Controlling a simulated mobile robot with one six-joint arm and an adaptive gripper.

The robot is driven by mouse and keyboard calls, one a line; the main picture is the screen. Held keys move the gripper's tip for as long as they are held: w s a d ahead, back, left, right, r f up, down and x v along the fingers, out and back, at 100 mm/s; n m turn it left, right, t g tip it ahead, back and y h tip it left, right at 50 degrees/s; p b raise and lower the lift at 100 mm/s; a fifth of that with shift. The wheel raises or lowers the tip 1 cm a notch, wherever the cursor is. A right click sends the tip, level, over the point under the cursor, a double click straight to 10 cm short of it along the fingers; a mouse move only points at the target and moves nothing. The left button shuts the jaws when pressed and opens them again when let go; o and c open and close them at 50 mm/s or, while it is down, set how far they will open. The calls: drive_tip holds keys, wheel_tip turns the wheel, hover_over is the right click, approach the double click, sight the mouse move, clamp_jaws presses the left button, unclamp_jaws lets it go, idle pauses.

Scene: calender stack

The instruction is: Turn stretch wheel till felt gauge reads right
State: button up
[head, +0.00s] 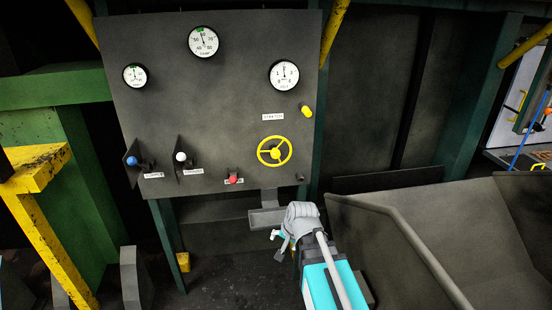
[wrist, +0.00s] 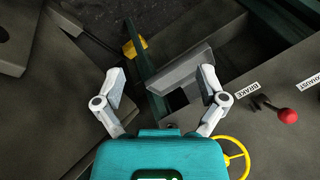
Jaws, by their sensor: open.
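The yellow three-spoked stretch wheel (head: 274,151) is on the dark panel under a plate that seems to read STRETCH (head: 273,117). Part of its rim shows at the lower right of the wrist view (wrist: 243,160), partly hidden by my gripper body. My gripper (head: 280,246) is below the wheel and apart from it. In the wrist view its fingers (wrist: 160,84) are spread and empty. Three white gauges are on the panel: left (head: 135,76), top middle (head: 203,41) and right (head: 284,75). The right one's needle points about straight up. I cannot surely read which is the felt gauge.
A red knob (head: 233,179) by the BRAKE plate (wrist: 252,89), a white knob (head: 181,157), a blue knob (head: 132,161) and a yellow knob (head: 307,111) stick out from the panel. A grey bracket (head: 268,217) juts below it. A grey trough (head: 415,230) stands at right.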

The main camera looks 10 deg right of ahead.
drive_tip(key=w+a+r+m+t+y+b, duration=0.1)
drive_tip(key=w+a+r+m+t+b, duration=0.1)
drive_tip(key=w+m+t, duration=0.35)
drive_tip(key=m+t+h+b, duration=0.35)
drive_tip(key=m+t, duration=0.55)
drive_tip(key=m, duration=1.4)
approach(276, 156)
drive_tip(key=shift+s+d+r+g, duration=0.1)
drive_tip(key=shift+s+r+g, duration=0.05)
drive_tip(key=shift+s, duration=0.65)
drive_tip(key=shift+s+d+r+g, duration=0.1)
drive_tip(key=shift+s+r, duration=0.05)
drive_tip(key=shift+s, duration=0.65)
drive_tip(key=shift+w, duration=0.2)
drive_tip(key=w, duration=1.3)
drive_tip(key=shift+w+a, duration=0.1)
drive_tip(key=shift+w, duration=0.15)
